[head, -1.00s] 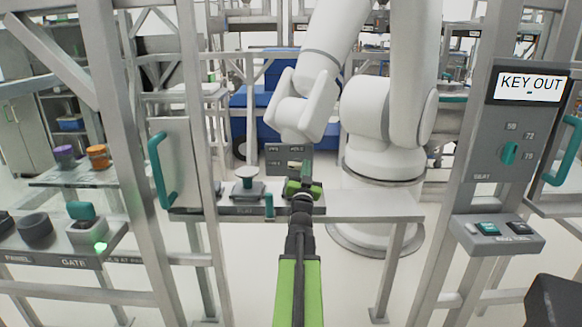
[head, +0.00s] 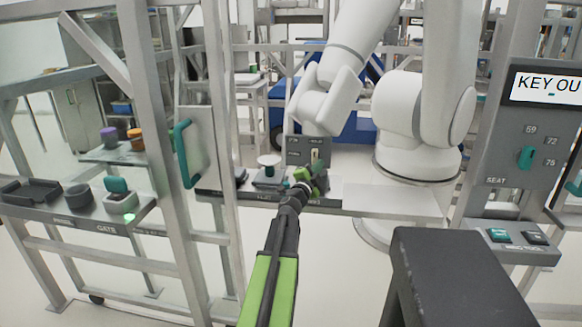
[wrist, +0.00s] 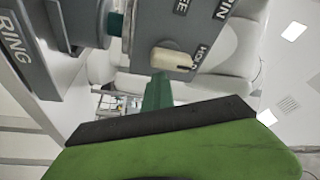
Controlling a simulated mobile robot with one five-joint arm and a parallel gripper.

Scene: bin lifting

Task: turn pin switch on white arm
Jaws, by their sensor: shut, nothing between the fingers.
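The pin switch is a cream knob (wrist: 172,60) on a grey panel in the wrist view, with "HOLD" printed next to it and other labels partly cut off. In the head view the grey switch panel (head: 296,152) stands upright on the bench below the white arm (head: 328,98). My gripper (head: 306,179) is in front of this panel, slightly below the switch. Its green and black jaw (wrist: 165,125) fills the bottom of the wrist view, apart from the knob in the picture. It is shut and empty. It hides part of the panel's lower area in the head view.
A teal post (wrist: 157,95) stands between my jaw and the panel in the wrist view. A round white-topped part (head: 268,161) sits left of my gripper. A frame with a teal handle (head: 184,153) stands left; a "KEY OUT" panel (head: 523,135) stands right.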

